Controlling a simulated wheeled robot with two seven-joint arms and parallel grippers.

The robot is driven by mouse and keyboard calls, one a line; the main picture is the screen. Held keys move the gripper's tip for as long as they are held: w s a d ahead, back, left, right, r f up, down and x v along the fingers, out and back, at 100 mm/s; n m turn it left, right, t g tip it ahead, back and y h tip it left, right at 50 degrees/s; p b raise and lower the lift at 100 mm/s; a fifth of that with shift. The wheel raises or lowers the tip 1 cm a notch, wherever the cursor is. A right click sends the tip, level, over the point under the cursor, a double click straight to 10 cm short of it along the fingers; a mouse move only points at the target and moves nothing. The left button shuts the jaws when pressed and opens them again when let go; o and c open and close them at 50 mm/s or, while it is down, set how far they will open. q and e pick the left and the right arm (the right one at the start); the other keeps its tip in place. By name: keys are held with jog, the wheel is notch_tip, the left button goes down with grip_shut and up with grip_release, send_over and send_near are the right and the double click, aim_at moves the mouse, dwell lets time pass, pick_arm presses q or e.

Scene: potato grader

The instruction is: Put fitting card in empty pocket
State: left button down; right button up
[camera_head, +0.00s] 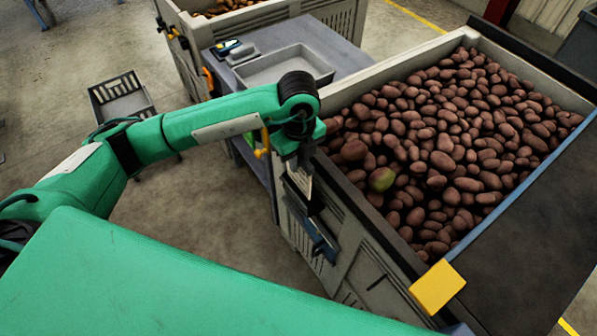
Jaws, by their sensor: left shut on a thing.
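My left gripper (301,181) points down beside the near left wall of the potato crate (349,212). It is shut on a small pale card (300,181), which hangs below the wrist. A dark pocket (322,238) with a bluish edge is on the crate's outer wall, just below and to the right of the card. The card appears above the pocket; I cannot tell whether they touch. The print on the card is too small to read. My right gripper is not in view.
A grey table (345,61) with a shallow tray (285,68) stands behind my arm. A dark basket (122,98) is on the floor at left. A dark conveyor (530,240) lies at right.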

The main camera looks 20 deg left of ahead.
aim_at(298, 176)
pick_arm(q)
notch_tip(298, 176, down, 2)
jog(key=shift+f, duration=0.25)
notch_tip(298, 176, down, 3)
jog(key=shift+f+p, duration=0.1)
jog(key=shift+p, duration=0.4)
jog(key=shift+f, duration=0.4)
jog(key=shift+f, duration=0.2)
jog(key=c, duration=1.4)
grip_release()
jog(key=shift+r, duration=0.1)
